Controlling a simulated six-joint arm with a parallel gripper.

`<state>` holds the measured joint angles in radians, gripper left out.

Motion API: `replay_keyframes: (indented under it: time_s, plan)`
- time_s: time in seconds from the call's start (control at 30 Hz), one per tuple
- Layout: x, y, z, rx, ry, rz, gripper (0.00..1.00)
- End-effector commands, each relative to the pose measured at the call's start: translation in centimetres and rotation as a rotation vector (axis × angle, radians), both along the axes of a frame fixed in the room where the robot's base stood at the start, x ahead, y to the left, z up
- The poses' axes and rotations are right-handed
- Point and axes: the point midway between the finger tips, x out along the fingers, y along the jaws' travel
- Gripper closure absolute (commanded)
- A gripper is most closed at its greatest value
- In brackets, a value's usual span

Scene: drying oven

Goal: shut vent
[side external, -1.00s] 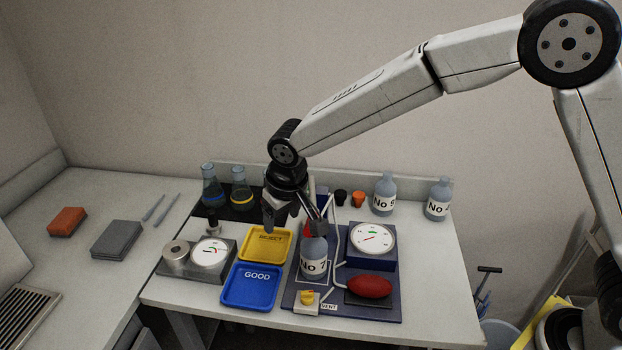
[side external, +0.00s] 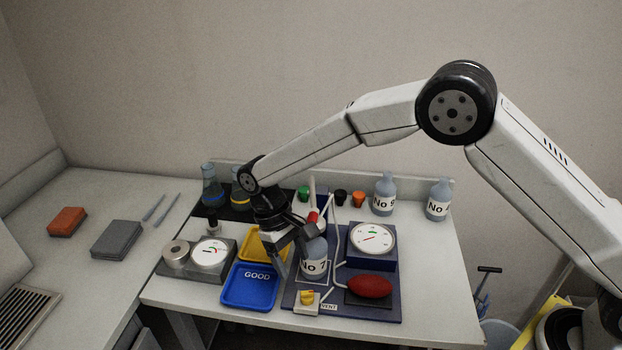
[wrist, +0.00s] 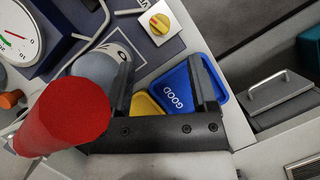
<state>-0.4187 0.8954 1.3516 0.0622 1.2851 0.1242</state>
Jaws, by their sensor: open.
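The vent is a yellow knob (side external: 307,296) on a small white block at the front left of the dark blue board, next to a VENT label. In the wrist view the knob (wrist: 160,24) shows at the top centre, beyond my fingertips, with a reddish mark across it. My gripper (side external: 297,258) is open, pointing down behind the knob and beside bottle No 7 (side external: 314,267). In the wrist view my gripper (wrist: 160,62) has nothing between its fingers, and the knob is apart from them.
Bottle No 7 stands close to my gripper. A blue GOOD tray (side external: 249,288) and a partly hidden yellow tray (side external: 251,246) lie left. A gauge (side external: 373,239) and red bulb (side external: 370,286) are right. A red cylinder (wrist: 62,115) looms near the wrist camera.

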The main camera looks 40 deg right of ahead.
Motion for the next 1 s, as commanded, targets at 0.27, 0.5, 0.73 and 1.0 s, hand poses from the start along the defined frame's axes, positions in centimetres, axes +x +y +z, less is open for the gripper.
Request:
replay_keyframes:
  time_s: [0.27, 0.5, 0.73, 1.0]
  plan:
    - [-0.5, -0.1, -1.2, -0.002, 0.002, -0.001, 0.26]
    - [-1.5, -0.4, -3.7, -0.002, 0.001, -0.001, 0.26]
    - [-2.4, -0.7, -6.1, -0.001, 0.0, -0.001, 0.26]
    - [-2.9, -0.8, -7.2, -0.001, -0.001, -0.001, 0.26]
